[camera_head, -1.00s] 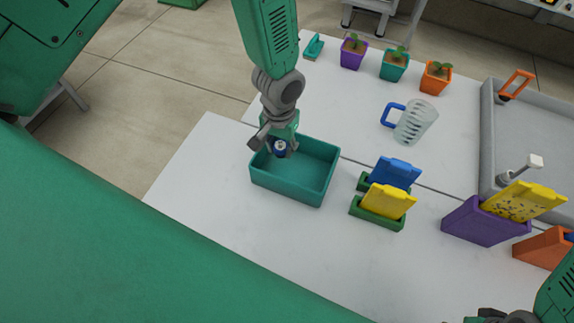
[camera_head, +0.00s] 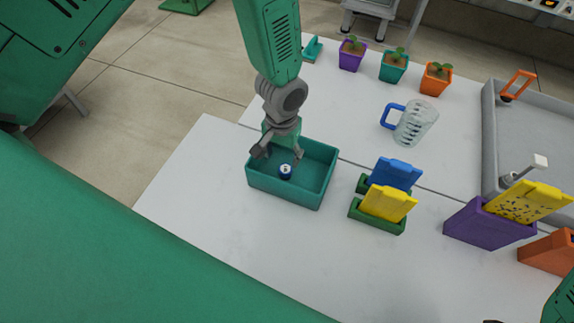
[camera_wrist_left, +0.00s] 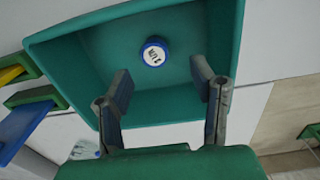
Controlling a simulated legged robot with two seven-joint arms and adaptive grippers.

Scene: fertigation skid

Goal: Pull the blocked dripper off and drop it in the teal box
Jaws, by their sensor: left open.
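The dripper is a small blue cylinder with a white marked top (camera_head: 285,171); it is inside the teal box (camera_head: 289,199). I cannot tell for sure whether it touches the box floor. In the left wrist view the dripper (camera_wrist_left: 154,52) is beyond the fingertips and apart from both, with the teal box wall (camera_wrist_left: 52,52) around it. My left gripper (camera_head: 279,154) is open and empty, pointing down over the box; its two fingers (camera_wrist_left: 160,80) are spread wide. Part of my right arm shows at the bottom right corner, but its gripper is out of the picture.
Blue (camera_head: 397,173) and yellow (camera_head: 388,203) cards in green holders stand just right of the box. A clear jug (camera_head: 414,124) and potted seedlings (camera_head: 394,66) stand farther back. A purple holder (camera_head: 486,222) and grey tray (camera_head: 490,130) are at right.

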